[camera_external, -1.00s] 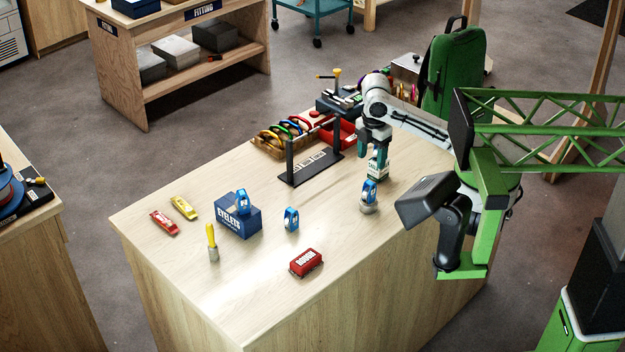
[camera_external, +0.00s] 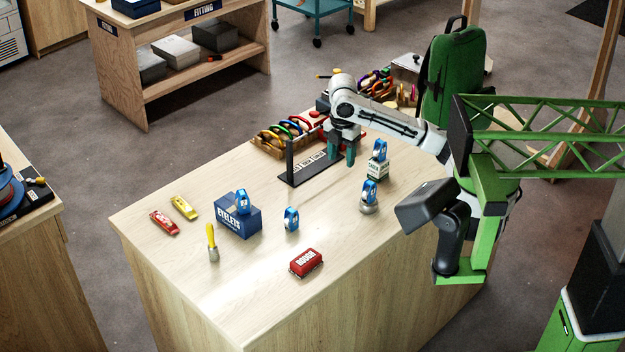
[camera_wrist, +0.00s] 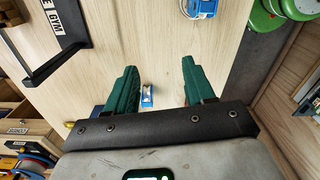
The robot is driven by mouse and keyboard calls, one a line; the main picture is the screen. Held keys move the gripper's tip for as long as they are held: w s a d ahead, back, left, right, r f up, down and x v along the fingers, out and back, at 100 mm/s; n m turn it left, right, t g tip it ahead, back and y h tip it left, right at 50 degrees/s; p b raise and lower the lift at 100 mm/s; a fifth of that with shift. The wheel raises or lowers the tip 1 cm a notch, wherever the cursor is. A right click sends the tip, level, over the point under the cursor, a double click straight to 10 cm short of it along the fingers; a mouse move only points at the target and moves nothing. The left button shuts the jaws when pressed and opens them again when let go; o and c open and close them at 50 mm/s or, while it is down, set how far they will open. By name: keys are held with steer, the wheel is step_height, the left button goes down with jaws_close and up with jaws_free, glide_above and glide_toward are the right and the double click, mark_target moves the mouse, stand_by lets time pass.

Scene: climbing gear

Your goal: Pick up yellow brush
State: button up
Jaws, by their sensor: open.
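A brush with a yellow handle and a pale lower end (camera_external: 212,243) stands upright on the wooden table, left of the middle and in front of the blue EYELETS box. In the wrist view a small yellow end (camera_wrist: 69,125) shows past my gripper's palm edge, probably its handle; the rest is hidden. My gripper (camera_external: 341,160) points down over the far part of the table, beside the black stand, well to the right of and behind the brush. In the wrist view its green fingers (camera_wrist: 159,66) are apart with nothing between them.
The blue EYELETS box (camera_external: 238,222) carries a blue device. Another blue device (camera_external: 291,219) and a red ROUGH block (camera_external: 306,263) are nearby. Red (camera_external: 164,222) and yellow (camera_external: 184,208) flat items lie left. The black stand (camera_external: 312,169) is close to my gripper.

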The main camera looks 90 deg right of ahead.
mark_target(212, 245)
steer(key=w+a+n+b, duration=0.1)
steer(key=w+a+n, duration=0.1)
steer(key=w, duration=0.7)
steer(key=w+a+n+b, duration=0.2)
steer(key=w+a, duration=0.3)
steer(key=w, duration=0.3)
steer(key=w+a+f+n+b, duration=0.1)
steer(key=w+a, duration=0.3)
steer(key=w, duration=0.5)
steer(key=shift+w+f+n, duration=0.1)
steer(key=shift+w+n, duration=0.25)
steer(key=shift+n, duration=0.25)
steer(key=w+a+n, duration=0.1)
steer(key=w+a, duration=0.2)
steer(key=w+a+n+b, duration=0.1)
steer(key=w+a, duration=0.2)
steer(key=a, duration=0.1)
steer(key=w+a+b, duration=0.1)
steer(key=w+a, duration=0.1)
steer(key=a, duration=0.1)
steer(key=shift+w+a+n, duration=0.15)
steer(key=shift+w+n, duration=0.25)
steer(key=shift+w+a+f, duration=0.1)
steer(key=shift+f, duration=0.3)
steer(key=f, duration=1)
steer(key=shift+s+a+p, duration=0.15)
steer(key=shift+s+p, duration=0.05)
steer(key=shift+p, duration=0.15)
steer(key=shift+c, duration=0.5)
jaws_close()
